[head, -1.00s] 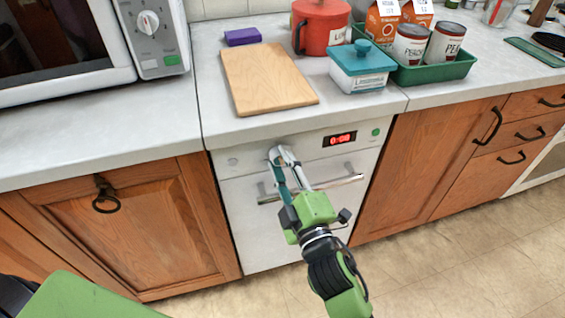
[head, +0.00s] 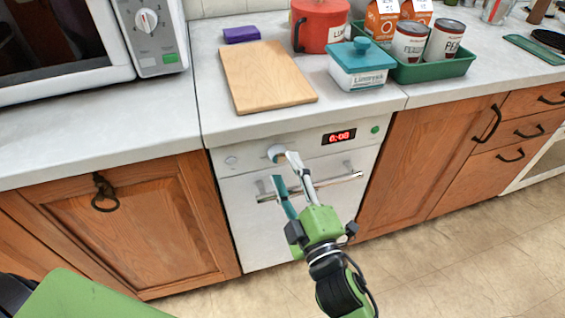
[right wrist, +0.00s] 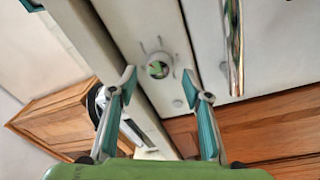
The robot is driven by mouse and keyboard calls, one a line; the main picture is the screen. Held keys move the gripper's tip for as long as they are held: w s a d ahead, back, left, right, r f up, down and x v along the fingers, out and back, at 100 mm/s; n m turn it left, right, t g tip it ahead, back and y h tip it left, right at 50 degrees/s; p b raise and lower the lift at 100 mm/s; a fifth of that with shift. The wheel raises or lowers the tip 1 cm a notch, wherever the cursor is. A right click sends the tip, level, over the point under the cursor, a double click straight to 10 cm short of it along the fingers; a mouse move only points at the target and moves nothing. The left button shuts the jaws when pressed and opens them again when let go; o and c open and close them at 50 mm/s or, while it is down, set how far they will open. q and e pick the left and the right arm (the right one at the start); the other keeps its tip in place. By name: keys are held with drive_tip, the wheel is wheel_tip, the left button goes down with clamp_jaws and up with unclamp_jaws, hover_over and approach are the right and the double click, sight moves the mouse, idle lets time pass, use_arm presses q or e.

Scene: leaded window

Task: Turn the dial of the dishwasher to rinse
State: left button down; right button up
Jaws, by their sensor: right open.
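The dishwasher (head: 240,205) is white, with a control panel under the counter. Its round pale dial (head: 275,153) sits on the panel, left of the red display (head: 339,137). My right gripper (head: 283,168) is open and empty just in front of and below the dial. In the right wrist view the dial (right wrist: 158,67) shows beyond and between the spread fingertips (right wrist: 160,76), with small marks around it. The fingers look apart from it. I cannot read which setting it points to. My left gripper is not in view.
The metal door handle (head: 335,181) juts out below the panel, close to my right fingers. A green button (head: 375,129) is right of the display. A cutting board (head: 265,78) and a teal-lidded box (head: 360,68) stand on the counter above. A microwave (head: 160,60) is at left.

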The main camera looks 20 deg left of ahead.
drive_tip(key=v, duration=0.8)
drive_tip(key=shift+s+d, duration=0.2)
